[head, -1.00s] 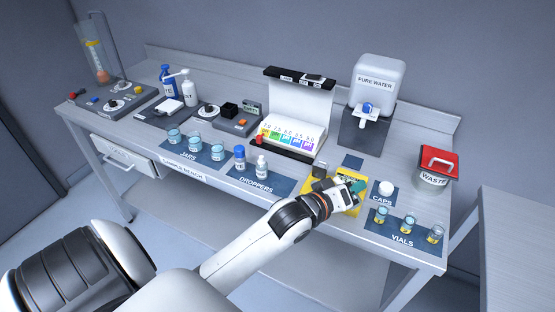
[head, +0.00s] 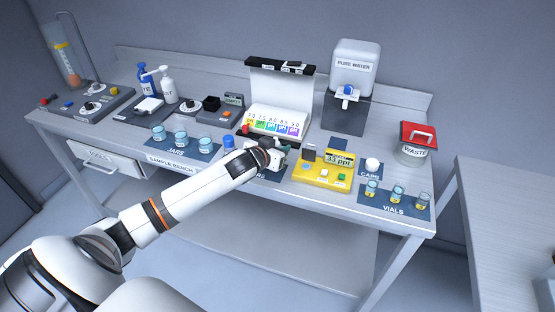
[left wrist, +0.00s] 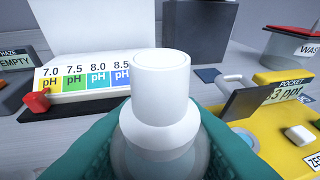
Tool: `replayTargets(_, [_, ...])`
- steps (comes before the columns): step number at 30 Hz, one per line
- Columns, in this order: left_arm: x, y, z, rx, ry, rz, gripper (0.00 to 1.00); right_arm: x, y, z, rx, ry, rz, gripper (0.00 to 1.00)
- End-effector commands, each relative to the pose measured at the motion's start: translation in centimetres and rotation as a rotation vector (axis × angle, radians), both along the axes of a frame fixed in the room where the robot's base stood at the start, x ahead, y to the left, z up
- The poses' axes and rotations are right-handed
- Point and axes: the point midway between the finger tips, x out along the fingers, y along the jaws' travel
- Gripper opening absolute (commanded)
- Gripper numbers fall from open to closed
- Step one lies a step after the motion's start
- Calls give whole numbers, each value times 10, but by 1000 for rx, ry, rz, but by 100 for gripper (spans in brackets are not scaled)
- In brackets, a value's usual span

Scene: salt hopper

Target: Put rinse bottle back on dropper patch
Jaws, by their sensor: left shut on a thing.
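My left gripper (head: 281,157) is over the right part of the dark blue droppers patch (head: 268,177). Its teal fingers are shut on a white-capped bottle (left wrist: 160,95) with a pale translucent body, seen close up and upright in the left wrist view. Its base is hidden, so I cannot tell whether it touches the patch. In the head view the gripper and forearm hide the held bottle and most of the patch. A blue-capped bottle (head: 228,142) shows just behind my forearm. My right gripper is not in view.
The yellow pocket meter (head: 322,173) stands right of the gripper; its raised dark flap (left wrist: 245,101) is close by. The pH chart stand (head: 277,119) is behind. Jars (head: 181,138) stand left, vials (head: 397,193) right.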

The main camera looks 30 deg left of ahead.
Motion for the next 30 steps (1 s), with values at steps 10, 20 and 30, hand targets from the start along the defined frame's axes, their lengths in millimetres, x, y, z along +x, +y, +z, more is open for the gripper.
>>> replayTargets(10, [0,-1,-38,-2,2,1,9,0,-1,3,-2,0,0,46])
replayTargets(20, [0,-1,-44,-1,0,-1,9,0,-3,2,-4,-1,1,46])
replayTargets(30, [0,-1,-44,0,0,-1,53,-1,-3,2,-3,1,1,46])
